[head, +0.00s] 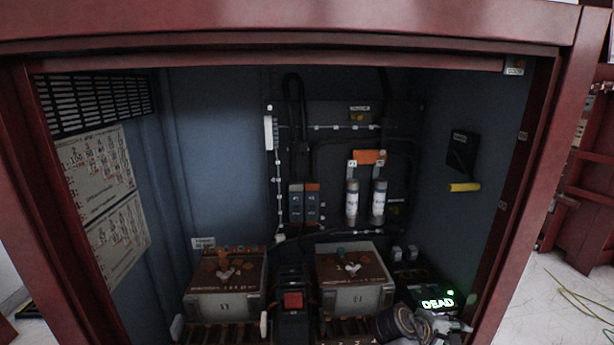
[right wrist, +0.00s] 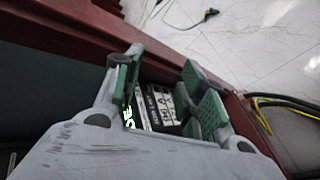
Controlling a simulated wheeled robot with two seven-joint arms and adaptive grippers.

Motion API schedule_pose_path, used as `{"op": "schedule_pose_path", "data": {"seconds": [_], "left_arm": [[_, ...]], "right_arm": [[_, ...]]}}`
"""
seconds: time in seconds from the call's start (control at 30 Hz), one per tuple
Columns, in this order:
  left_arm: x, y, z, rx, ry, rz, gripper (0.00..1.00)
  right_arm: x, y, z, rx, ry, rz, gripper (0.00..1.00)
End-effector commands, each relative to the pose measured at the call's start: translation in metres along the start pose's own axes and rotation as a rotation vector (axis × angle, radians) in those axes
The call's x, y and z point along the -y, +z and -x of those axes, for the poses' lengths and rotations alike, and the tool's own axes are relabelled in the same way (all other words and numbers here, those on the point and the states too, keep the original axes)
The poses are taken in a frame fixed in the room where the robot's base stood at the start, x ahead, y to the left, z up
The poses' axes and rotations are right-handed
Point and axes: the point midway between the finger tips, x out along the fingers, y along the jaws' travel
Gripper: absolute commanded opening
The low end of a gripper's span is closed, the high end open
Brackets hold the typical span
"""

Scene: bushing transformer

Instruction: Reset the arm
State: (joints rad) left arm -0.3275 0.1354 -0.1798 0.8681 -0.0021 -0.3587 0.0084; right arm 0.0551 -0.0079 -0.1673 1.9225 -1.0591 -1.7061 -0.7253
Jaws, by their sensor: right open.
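My right gripper (right wrist: 165,88) is open in the right wrist view, with its green-padded fingers apart. A label-covered device (right wrist: 160,106) and green glowing letters show beyond the gap between the fingers; I see nothing clamped. In the head view, part of my right arm shows at the bottom right, in front of the cabinet, beside a black device with a lit green "DEAD" display (head: 438,302). My left gripper is not in view.
The red cabinet frame (head: 290,32) surrounds the opening, and its edge passes close to my right gripper. Inside stand two brown-topped boxes (head: 228,305) (head: 358,300), a red-buttoned unit (head: 293,300) and two grey cylinders (head: 352,203) (head: 378,203). Cables (right wrist: 285,100) lie at the right.

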Motion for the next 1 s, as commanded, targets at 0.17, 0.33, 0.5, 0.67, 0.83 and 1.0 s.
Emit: {"op": "schedule_pose_path", "data": {"seconds": [0.17, 0.33, 0.5, 0.67, 0.83, 1.0], "left_arm": [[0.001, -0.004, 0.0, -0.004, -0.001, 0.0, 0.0], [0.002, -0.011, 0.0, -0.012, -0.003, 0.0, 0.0], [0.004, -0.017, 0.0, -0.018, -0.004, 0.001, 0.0], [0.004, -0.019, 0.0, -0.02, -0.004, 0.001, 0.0], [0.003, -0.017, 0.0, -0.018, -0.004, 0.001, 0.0], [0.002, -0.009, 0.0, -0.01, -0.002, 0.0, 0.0]], "right_arm": [[0.037, 0.006, -0.003, -0.085, -0.097, -0.066, 0.41], [0.07, 0.012, 0.0, -0.159, -0.198, -0.135, 0.41], [0.101, 0.019, 0.008, -0.226, -0.306, -0.205, 0.41], [0.127, 0.028, 0.019, -0.28, -0.414, -0.269, 0.41], [0.154, 0.038, 0.036, -0.327, -0.536, -0.336, 0.41], [0.177, 0.05, 0.058, -0.363, -0.662, -0.402, 0.41]]}}
